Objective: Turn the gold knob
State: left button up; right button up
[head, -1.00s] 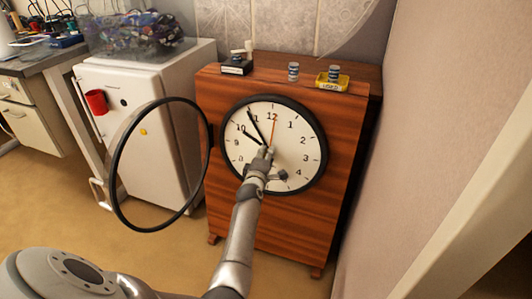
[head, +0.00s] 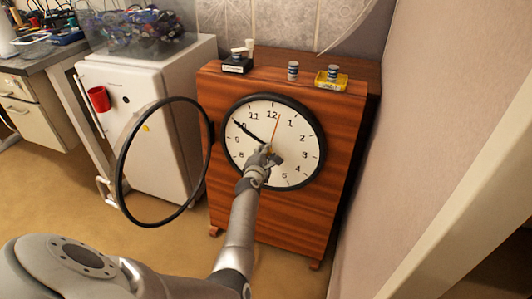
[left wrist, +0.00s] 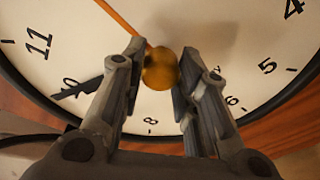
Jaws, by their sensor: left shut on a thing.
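The gold knob (left wrist: 160,69) sits at the centre of the white clock face (head: 290,165). In the left wrist view it lies between the two fingers of my left gripper (left wrist: 158,75), which is shut on it. In the head view my left gripper (head: 265,157) reaches the middle of the clock and hides the knob. The black hands (head: 247,132) point together toward the 10. A thin orange hand (head: 277,126) points just right of 12. My right gripper is not in view.
The clock's round glass door (head: 120,170) stands open to the left, in front of a white fridge (head: 140,120). Small jars, a yellow tray (head: 343,83) and a black box (head: 237,66) stand on the wooden cabinet (head: 225,210). A wall (head: 430,110) is close on the right.

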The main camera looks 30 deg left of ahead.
pick_arm(q)
jog(key=shift+s+a, duration=0.1)
jog(key=shift+a, duration=0.05)
jog(key=o, duration=1)
jog(key=shift+f, duration=0.1)
